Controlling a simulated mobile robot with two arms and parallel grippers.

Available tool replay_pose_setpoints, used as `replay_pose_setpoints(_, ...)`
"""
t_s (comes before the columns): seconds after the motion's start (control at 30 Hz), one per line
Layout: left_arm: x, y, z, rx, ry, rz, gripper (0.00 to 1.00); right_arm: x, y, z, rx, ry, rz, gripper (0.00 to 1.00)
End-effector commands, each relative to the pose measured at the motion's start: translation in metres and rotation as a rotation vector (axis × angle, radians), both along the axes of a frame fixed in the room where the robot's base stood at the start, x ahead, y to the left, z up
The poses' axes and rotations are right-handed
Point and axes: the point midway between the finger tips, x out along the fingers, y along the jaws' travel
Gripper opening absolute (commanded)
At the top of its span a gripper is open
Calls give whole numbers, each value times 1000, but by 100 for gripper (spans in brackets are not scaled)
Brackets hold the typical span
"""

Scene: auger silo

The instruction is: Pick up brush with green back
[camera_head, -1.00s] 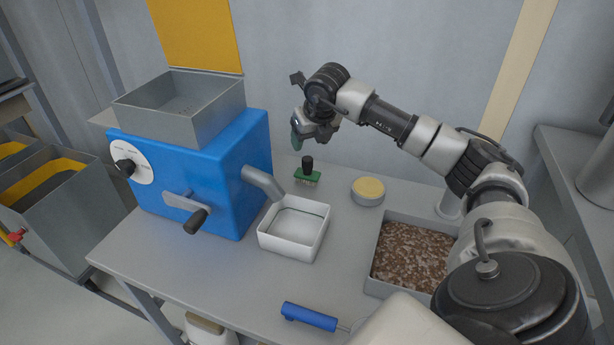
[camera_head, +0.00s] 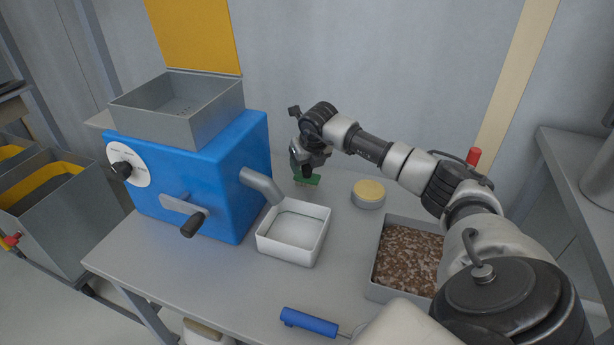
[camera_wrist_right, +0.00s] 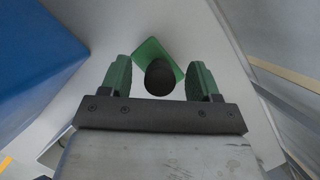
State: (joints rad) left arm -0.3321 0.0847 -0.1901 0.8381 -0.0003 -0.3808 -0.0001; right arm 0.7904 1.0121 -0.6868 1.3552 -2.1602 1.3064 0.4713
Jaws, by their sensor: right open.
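The brush with the green back (camera_head: 309,178) stands on the table behind the white tray, its black knob handle partly hidden by my right gripper (camera_head: 308,168). In the right wrist view, the brush's green back (camera_wrist_right: 150,52) lies beyond the gripper, and its round black knob (camera_wrist_right: 160,77) is between the two green finger pads. My right gripper (camera_wrist_right: 160,80) is open, with a gap visible on each side of the knob. My left gripper is not in view.
A blue machine (camera_head: 200,175) with a spout stands left of the brush. The white tray (camera_head: 293,250) is in front, a round yellow-topped tin (camera_head: 369,190) to the right. A grey bin of brown grain (camera_head: 370,292) and a blue-handled tool (camera_head: 309,321) lie nearer.

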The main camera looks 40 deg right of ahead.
Motion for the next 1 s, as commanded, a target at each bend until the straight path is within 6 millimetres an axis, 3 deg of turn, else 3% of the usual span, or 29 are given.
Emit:
replay_pose_setpoints(0.2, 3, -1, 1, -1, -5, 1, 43, 0, 0, -1, 0, 0, 0, 62)
replay_pose_setpoints(0.57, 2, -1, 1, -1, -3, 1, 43, 0, 0, 0, 0, 0, 0, 7)
replay_pose_setpoints(1.0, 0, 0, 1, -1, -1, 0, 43, 1, 0, 12, 0, -3, 0, 6)
